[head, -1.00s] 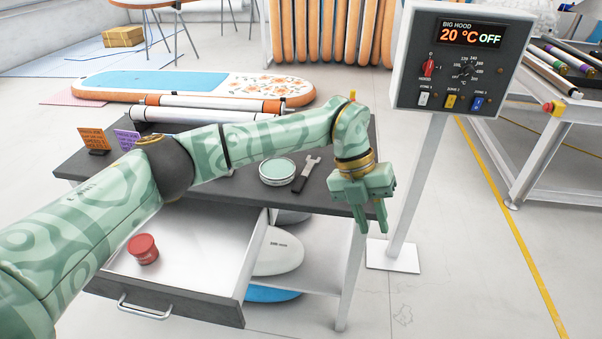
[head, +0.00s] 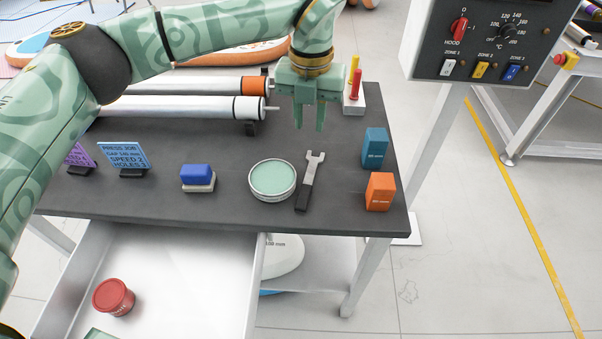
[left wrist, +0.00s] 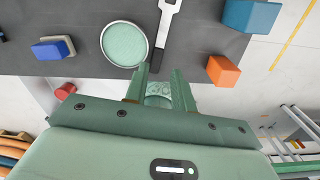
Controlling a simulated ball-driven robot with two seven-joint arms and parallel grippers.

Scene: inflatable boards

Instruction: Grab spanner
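The spanner (head: 309,180) lies on the dark tabletop, with a grey open-ended head towards the back and a black handle towards the front edge. It also shows in the left wrist view (left wrist: 163,32), just beyond the fingers, its head cut off by the top edge. My left gripper (head: 310,122) is open and empty, fingers pointing down above the table, behind the spanner's head in the head view and not touching it. My right gripper is not in view.
A round tin of green stuff (head: 272,179) stands close left of the spanner. A teal box (head: 375,148) and an orange box (head: 380,191) stand to its right. White rollers (head: 185,106) lie behind. The drawer (head: 180,265) below is open, holding a red tin (head: 113,297).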

